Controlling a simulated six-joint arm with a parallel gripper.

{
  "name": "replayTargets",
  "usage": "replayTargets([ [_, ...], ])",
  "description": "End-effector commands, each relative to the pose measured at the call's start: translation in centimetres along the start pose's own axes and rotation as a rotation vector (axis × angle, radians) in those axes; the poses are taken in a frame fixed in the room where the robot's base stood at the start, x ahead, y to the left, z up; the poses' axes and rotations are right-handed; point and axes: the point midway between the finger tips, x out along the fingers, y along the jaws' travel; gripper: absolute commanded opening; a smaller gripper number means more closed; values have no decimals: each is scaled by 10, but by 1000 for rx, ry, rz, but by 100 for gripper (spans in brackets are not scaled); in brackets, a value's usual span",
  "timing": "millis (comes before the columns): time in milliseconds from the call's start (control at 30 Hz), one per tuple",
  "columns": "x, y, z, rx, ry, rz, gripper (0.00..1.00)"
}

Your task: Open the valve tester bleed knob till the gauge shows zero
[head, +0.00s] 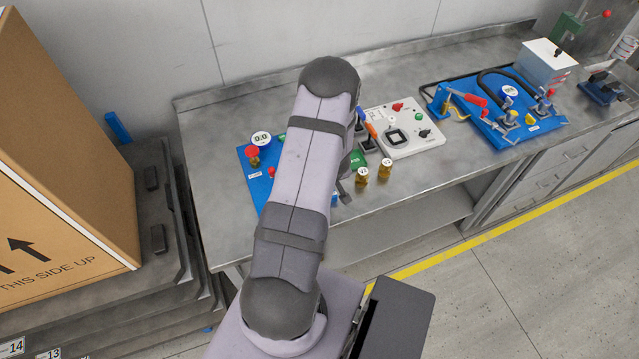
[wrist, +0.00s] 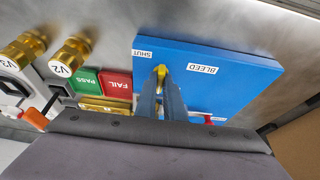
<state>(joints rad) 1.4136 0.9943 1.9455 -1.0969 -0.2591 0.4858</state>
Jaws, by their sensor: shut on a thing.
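The blue valve tester board (head: 247,163) lies at the left of the bench, partly behind my arm in the head view. In the wrist view its corner (wrist: 240,70) carries the labels BLEED and SHUT. My gripper (wrist: 163,84) is shut on a small yellow part beside these labels, which looks like the bleed knob (wrist: 161,70). Only its yellow tip shows between the fingers. The round white gauge (head: 261,138) stands at the board's back; its small digits seem to read 0.0. My fingertips are hidden in the head view.
Two brass valves (head: 386,168) (head: 361,177) stand near the bench front; tags V2 and V3 show in the wrist view. Green PASS (wrist: 86,80) and red FAIL (wrist: 117,84) areas lie beside the board. A white panel (head: 415,140) and another blue station (head: 490,125) are further right.

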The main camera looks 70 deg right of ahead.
Motion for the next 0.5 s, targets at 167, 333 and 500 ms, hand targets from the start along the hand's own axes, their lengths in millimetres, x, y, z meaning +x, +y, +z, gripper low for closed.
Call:
replayTargets([
  [167,-1,1,-2,-10,4,-2,0],
  [333,-1,1,-2,-11,4,-2,0],
  [500,-1,0,-2,-11,3,-2,25],
])
